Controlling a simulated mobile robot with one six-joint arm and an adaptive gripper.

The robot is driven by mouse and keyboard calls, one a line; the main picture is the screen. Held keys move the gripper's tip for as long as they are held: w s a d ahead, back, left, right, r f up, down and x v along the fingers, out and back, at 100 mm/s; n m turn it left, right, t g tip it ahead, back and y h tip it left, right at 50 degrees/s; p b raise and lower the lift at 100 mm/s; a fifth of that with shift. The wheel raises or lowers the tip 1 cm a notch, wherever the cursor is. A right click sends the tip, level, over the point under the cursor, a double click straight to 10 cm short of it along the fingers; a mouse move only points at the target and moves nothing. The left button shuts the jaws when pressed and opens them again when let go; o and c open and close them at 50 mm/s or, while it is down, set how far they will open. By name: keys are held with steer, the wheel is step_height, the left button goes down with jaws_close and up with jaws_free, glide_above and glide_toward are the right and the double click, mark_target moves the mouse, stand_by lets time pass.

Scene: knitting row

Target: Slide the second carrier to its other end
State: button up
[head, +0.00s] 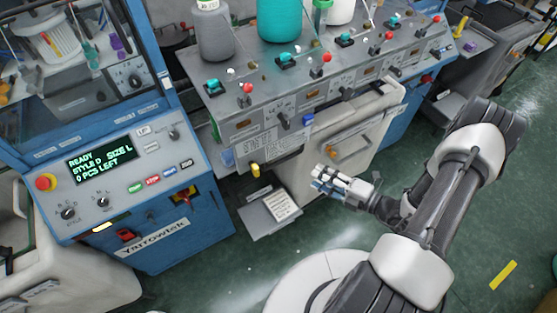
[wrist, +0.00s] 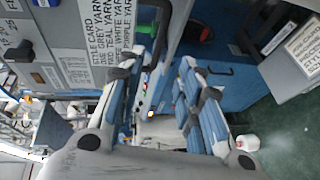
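Several small black-and-teal carriers sit in a row on the grey sloped machine top (head: 310,92) in the head view. One is at the near left (head: 213,87), another (head: 287,61) is further along, and others (head: 345,40) (head: 393,22) follow toward the upper right. Red and white ball knobs stand by them. I cannot tell which carrier counts as the second. My gripper (head: 323,181) is in front of the machine, below its front panel and apart from the carriers. In the wrist view its fingers (wrist: 167,72) are spread with nothing held. No carrier shows clearly there.
A blue cabinet with a display (head: 101,163) stands at the left. Grey (head: 214,32) and teal (head: 278,18) yarn cones stand behind the carriers. A cream cover (head: 355,130) and a low tray with a card (head: 270,215) are near my gripper. Green floor (head: 500,225) is open at right.

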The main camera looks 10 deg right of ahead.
mark_target(283, 159)
steer(key=x, duration=1.5)
steer(key=shift+a+r+b, duration=0.1)
steer(key=shift+b, duration=0.2)
steer(key=shift+c, duration=0.3)
jaws_close()
